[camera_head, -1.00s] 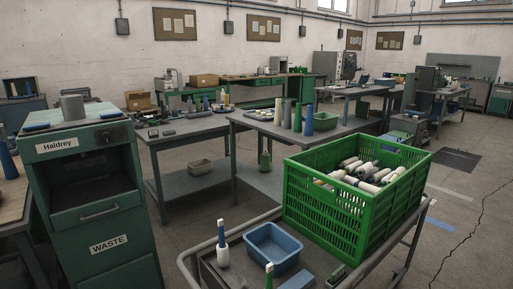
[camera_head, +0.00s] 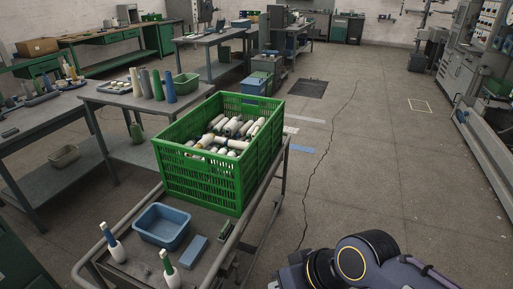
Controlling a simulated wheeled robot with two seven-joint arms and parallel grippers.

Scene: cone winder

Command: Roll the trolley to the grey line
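The trolley (camera_head: 118,222) stands in the lower left middle, its tubular rail around a dark top. Part of my arm shows at the bottom right. Neither gripper is in view.
Grey workbenches (camera_head: 125,97) with cones stand to the left, close to the trolley. Blue-green boxes (camera_head: 254,82) stand beyond the crate. Open floor with a long crack lies to the right. A grey machine (camera_head: 487,150) lines the far right, and a dark floor plate (camera_head: 309,88) lies ahead.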

